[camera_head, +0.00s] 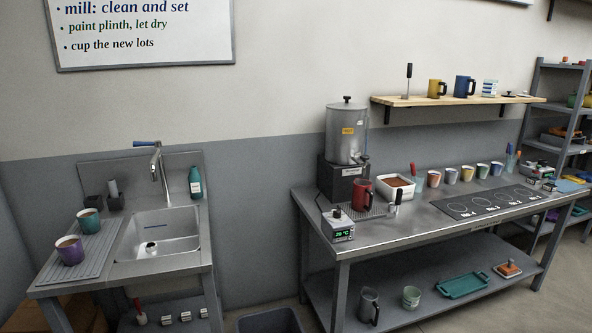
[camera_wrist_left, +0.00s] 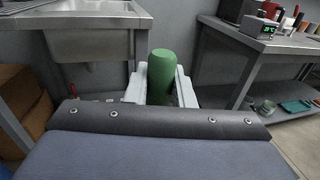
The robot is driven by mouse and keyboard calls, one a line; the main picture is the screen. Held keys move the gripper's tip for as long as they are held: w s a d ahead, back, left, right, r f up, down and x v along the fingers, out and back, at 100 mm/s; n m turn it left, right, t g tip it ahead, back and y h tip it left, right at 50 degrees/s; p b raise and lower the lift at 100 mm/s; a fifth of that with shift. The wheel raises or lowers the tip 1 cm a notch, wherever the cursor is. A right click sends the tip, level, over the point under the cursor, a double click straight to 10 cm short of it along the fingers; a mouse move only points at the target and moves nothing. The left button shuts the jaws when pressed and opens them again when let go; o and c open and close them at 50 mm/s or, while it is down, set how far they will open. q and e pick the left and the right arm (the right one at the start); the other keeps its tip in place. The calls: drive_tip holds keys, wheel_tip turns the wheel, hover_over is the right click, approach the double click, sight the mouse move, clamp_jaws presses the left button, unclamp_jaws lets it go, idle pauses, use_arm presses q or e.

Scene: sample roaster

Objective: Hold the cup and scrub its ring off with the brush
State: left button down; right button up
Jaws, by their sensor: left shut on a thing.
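My left gripper (camera_wrist_left: 165,88) shows in the left wrist view, its pale fingers shut on a green, round-topped cylindrical thing (camera_wrist_left: 163,66). I cannot tell what this thing is, and its lower part is hidden. Neither gripper shows in the head view. A teal cup (camera_head: 89,224) and a purple cup (camera_head: 70,252) stand on the ribbed drainboard (camera_head: 100,254) left of the sink. A small white thing with a dark middle (camera_head: 150,248) lies in the sink basin (camera_head: 178,243). I cannot make out a brush for certain.
A faucet (camera_head: 157,165) and a teal bottle (camera_head: 195,182) stand at the sink's back. The right bench (camera_head: 420,218) bears a red mug (camera_head: 361,194), an urn (camera_head: 344,135) and several small cups. A grey bin (camera_head: 268,320) stands on the floor between the sink and the bench.

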use_arm(q)
drive_tip(key=shift+m+h, duration=0.4)
drive_tip(key=shift+h, duration=0.2)
drive_tip(key=s+d, duration=0.1)
drive_tip(key=s+d+r, duration=0.1)
drive_tip(key=s+d, duration=0.1)
drive_tip(key=shift+s, duration=0.1)
